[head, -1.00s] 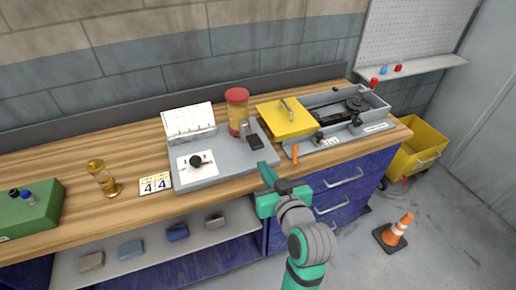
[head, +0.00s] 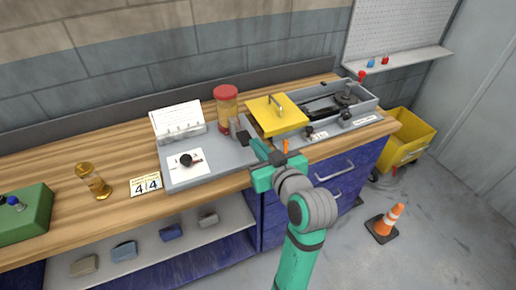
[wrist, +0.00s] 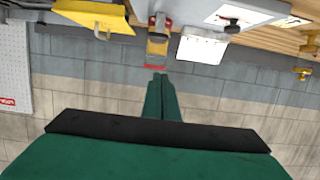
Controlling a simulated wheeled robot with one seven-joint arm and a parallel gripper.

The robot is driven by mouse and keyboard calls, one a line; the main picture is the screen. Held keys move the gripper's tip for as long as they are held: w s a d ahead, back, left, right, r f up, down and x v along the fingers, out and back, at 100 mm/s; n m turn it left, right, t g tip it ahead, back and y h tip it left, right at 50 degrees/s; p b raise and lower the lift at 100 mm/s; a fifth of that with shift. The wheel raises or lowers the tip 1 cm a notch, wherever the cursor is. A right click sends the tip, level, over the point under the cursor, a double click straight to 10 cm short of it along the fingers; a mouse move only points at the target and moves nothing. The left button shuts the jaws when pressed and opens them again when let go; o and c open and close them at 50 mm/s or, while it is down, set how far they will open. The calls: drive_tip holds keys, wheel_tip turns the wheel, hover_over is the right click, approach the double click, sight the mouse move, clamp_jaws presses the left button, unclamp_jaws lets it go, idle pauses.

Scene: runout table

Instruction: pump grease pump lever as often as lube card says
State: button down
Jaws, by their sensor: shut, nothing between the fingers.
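The grease pump (head: 227,110) has an amber reservoir with a red lid and stands on a grey plate on the bench. Its grey body shows beside my gripper, but the lever is mostly hidden behind my gripper in the head view. My gripper (head: 255,150) is shut and empty, in front of and right of the pump. In the wrist view my closed green fingertips (wrist: 160,78) point toward the pump's red lid (wrist: 157,66). Contact with the lever cannot be told. A white card (head: 178,119) stands at the plate's back; its writing is too small to read.
Two tiles reading 4 and 4 (head: 146,185) lie left of the plate. A black knob (head: 186,160) sits on it. A brass cup (head: 93,182) and green box (head: 22,215) are further left.

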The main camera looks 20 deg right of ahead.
hover_over(248, 145)
drive_tip(key=s, duration=0.3)
drive_tip(key=f, duration=0.3)
drive_tip(key=a+f, duration=0.1)
drive_tip(key=shift+w+f, duration=0.3)
drive_tip(key=shift+w, duration=0.1)
drive_tip(key=shift+s+f, duration=0.25)
drive_tip(key=shift+f, duration=0.35)
drive_tip(key=shift+d, duration=0.1)
